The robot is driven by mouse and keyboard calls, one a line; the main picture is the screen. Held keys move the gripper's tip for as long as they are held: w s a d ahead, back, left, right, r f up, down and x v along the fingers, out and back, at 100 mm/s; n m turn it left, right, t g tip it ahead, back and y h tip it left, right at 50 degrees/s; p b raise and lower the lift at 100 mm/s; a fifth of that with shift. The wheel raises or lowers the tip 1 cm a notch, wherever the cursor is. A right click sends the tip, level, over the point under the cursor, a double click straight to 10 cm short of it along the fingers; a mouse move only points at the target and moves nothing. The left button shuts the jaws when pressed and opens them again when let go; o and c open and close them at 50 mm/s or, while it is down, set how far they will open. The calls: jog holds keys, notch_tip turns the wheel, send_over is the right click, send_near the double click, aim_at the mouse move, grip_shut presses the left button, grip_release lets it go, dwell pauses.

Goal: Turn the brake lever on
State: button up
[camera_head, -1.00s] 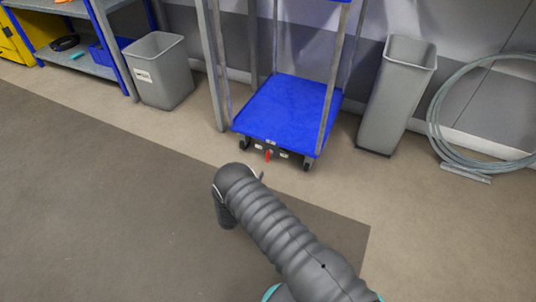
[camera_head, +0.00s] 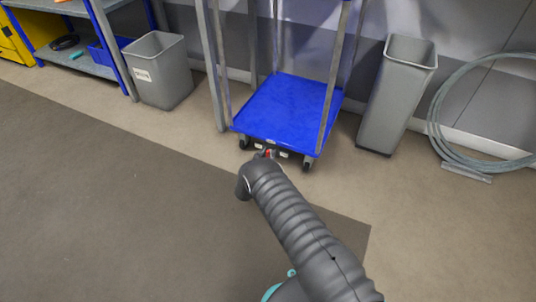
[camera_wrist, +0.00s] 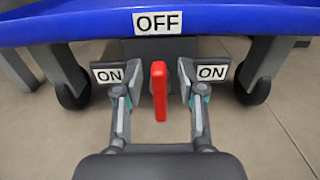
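The red brake lever (camera_wrist: 159,91) hangs upright under the front edge of the blue trolley (camera_wrist: 80,27), below the OFF label (camera_wrist: 158,21). An ON label shows on its left (camera_wrist: 108,76) and another on its right (camera_wrist: 212,73). My gripper (camera_wrist: 160,92) is open, with one finger on each side of the lever and gaps between. In the head view the trolley (camera_head: 290,108) stands by the wall. A bit of the red lever (camera_head: 268,154) shows there; my arm's end hides most of my gripper.
The trolley has black wheels (camera_wrist: 73,93) on both sides and tall grey posts. Grey bins stand to the left (camera_head: 162,80) and right (camera_head: 390,110) of it. A coiled grey hose (camera_head: 445,125) hangs at the far right. The floor before the trolley is clear.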

grip_shut()
jog(key=shift+f+b, duration=0.15)
jog(key=shift+b, duration=0.25)
jog(key=n+b, duration=0.2)
jog(key=b, duration=0.1)
jog(key=shift+w+a+f+n, duration=0.15)
jog(key=shift+a+n, duration=0.1)
jog(key=shift+n, duration=0.15)
jog(key=shift+w+a+f+n+b, duration=0.15)
jog(key=shift+n+b, duration=0.35)
jog(key=shift+n, duration=2)
jog(key=shift+a+f+n+b, duration=0.25)
jog(key=shift+n+b, duration=0.3)
jog(key=shift+n, duration=1.95)
jog(key=shift+w+a+f+n+b, duration=0.15)
jog(key=shift+n+b, duration=0.35)
jog(key=shift+n, duration=2)
jog(key=shift+s+f, duration=0.1)
